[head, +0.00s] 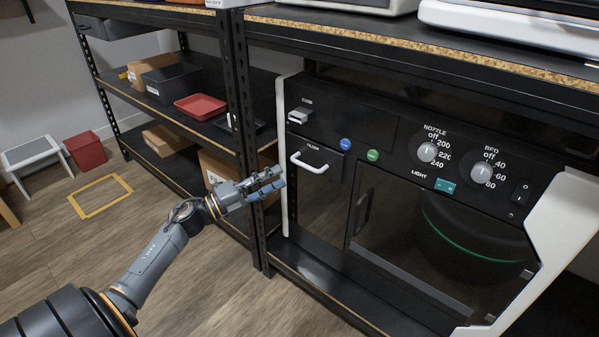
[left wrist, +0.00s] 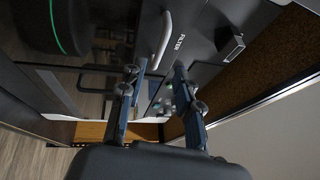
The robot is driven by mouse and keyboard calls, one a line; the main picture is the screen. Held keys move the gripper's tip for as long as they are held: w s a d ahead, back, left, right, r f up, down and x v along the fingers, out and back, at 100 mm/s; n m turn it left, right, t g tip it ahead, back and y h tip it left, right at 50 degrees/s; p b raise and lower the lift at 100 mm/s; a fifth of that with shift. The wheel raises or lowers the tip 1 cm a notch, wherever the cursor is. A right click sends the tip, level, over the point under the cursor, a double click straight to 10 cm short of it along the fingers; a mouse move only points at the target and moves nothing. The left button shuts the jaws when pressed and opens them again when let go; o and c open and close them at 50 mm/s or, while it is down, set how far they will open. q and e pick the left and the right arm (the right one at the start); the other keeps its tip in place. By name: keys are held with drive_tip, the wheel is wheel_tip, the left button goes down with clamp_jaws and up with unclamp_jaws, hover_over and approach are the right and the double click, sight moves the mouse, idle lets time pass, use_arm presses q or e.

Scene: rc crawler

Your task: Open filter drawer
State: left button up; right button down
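The filter drawer (head: 325,172) is a small dark front at the upper left of the black machine, marked FILTER. It looks shut, about flush with the panel. Its white bar handle (head: 310,164) also shows in the left wrist view (left wrist: 162,42), near the top centre. My left gripper (head: 278,180) is to the left of and slightly below the handle in the head view. Its two fingers stand apart with nothing between them. In the left wrist view the gripper (left wrist: 160,67) points toward the handle, which lies beyond the fingertips, apart from them. My right gripper is not in view.
The machine's door (head: 395,220) with a dark handle is right of the drawer. A small grey lever (head: 299,116) is above it. Knobs (head: 428,152) are at the right. A black shelf post (head: 245,130) stands close behind my left gripper.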

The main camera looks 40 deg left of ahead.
sight(322, 150)
use_arm(q)
drive_tip(key=b+x, duration=0.1)
drive_tip(key=x, duration=0.6)
drive_tip(key=shift+w, duration=0.2)
drive_tip(key=shift+d, duration=0.1)
clamp_jaws()
